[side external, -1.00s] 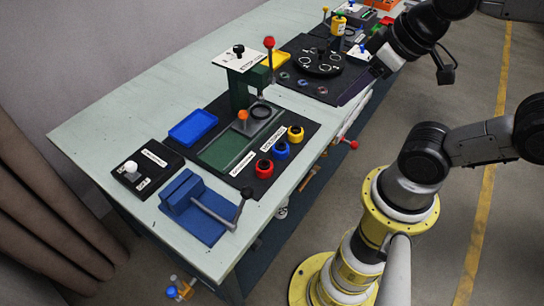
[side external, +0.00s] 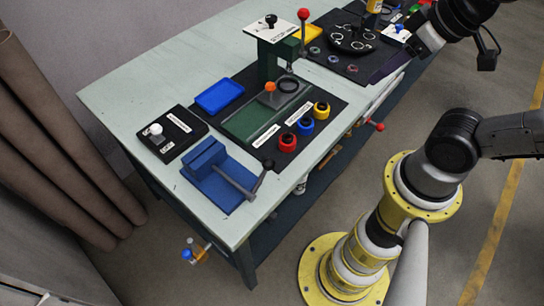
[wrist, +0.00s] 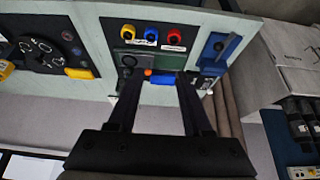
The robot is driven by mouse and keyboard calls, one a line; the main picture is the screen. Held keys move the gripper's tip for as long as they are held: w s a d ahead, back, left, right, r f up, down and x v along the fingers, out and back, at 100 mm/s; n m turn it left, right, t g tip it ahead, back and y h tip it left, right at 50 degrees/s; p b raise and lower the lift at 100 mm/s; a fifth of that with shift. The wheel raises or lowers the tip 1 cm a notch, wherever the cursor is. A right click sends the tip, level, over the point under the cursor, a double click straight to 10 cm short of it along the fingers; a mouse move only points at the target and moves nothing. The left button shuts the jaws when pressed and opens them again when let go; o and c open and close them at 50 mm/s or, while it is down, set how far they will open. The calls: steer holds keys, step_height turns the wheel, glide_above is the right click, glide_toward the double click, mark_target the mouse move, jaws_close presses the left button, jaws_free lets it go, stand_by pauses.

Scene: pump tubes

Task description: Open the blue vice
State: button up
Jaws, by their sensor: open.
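The blue vice (side external: 222,187) sits at the near left corner of the bench, with a grey bar handle (side external: 237,184) ending in a dark knob. It also shows in the wrist view (wrist: 217,49), at the upper right. Whether its jaws have a gap is too small to tell. My gripper (wrist: 160,80) is open and empty, its two dark fingers reaching up the wrist view. It is well away from the vice, which lies to the right of the fingers. In the side view my arm's end is at the top right, over the far part of the bench.
A black switch panel (side external: 172,131) stands beside the vice. A green press (side external: 267,68) with a red-knobbed lever rises beyond it, with a blue tray (side external: 219,96) and red, blue and yellow buttons (side external: 305,126) around. A round black dial (side external: 350,39) is farther off.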

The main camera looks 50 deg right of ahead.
steer(key=shift+o, duration=1.3)
steer(key=shift+s, duration=0.1)
steer(key=w+a+f+m+g+y, duration=0.4)
steer(key=a+f+g+y, duration=0.2)
steer(key=a+g+y, duration=0.4)
steer(key=w+f+m+t+y, duration=0.5)
steer(key=w+f+m, duration=0.1)
steer(key=f+m, duration=0.1)
steer(key=m+t+y, duration=0.2)
steer(key=m+t, duration=0.2)
steer(key=m, duration=0.2)
glide_toward(266, 165)
step_height(266, 165, up, 3)
step_height(266, 165, down, 4)
steer(key=s+d+m+t, duration=0.2)
steer(key=m+t, duration=0.1)
steer(key=m, duration=0.1)
steer(key=shift+g, duration=0.3)
steer(key=shift+w+f+x, duration=0.1)
steer(key=shift+f+x, duration=0.05)
steer(key=shift+x, duration=2.25)
steer(key=shift+w+f+x, duration=0.1)
steer(key=shift+x, duration=2.25)
steer(key=shift+w+f+x, duration=0.1)
steer(key=shift+f+x, duration=0.05)
steer(key=shift+x, duration=2.25)
